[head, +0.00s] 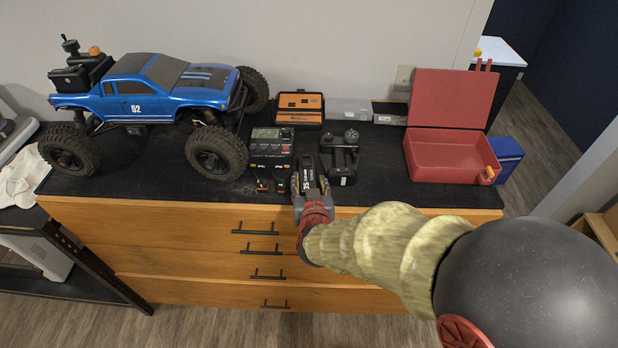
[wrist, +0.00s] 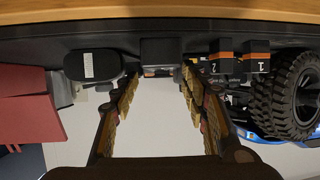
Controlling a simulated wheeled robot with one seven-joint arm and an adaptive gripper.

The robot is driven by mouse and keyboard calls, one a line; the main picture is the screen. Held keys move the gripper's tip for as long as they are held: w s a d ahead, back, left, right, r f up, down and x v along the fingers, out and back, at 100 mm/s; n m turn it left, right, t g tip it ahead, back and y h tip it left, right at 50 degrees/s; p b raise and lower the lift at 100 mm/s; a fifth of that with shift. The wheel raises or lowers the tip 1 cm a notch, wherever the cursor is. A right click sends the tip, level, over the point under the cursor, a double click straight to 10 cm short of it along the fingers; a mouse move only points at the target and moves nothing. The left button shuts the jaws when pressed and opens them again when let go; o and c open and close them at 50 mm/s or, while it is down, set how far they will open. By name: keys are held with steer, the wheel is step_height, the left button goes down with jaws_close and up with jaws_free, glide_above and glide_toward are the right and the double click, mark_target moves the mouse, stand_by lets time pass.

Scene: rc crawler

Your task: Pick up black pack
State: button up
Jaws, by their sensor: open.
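The black pack (head: 308,176) lies on the dark top of the wooden drawer cabinet, with white lettering on its upper face. In the wrist view its dark end face (wrist: 161,51) shows centred between the fingers. My gripper (head: 310,181) is open at the pack, with one finger on each side of it in the head view. In the wrist view my gripper (wrist: 160,77) shows a narrow gap between each fingertip and the pack. Whether either finger touches it is hard to tell.
Two small black-and-orange packs (head: 271,185) lie left of the black pack, behind them a charger (head: 271,148). A black controller (head: 340,158) stands close on the right. The blue crawler (head: 160,92) is at left, an open red case (head: 452,155) at right. Bare top lies between controller and case.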

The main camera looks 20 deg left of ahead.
mark_target(307, 172)
steer(key=x, duration=0.4)
steer(key=shift+w+a+b, duration=0.15)
steer(key=shift+a+b, duration=0.05)
steer(key=shift+b, duration=0.15)
steer(key=shift+c, duration=0.5)
steer(key=c, duration=1)
jaws_close()
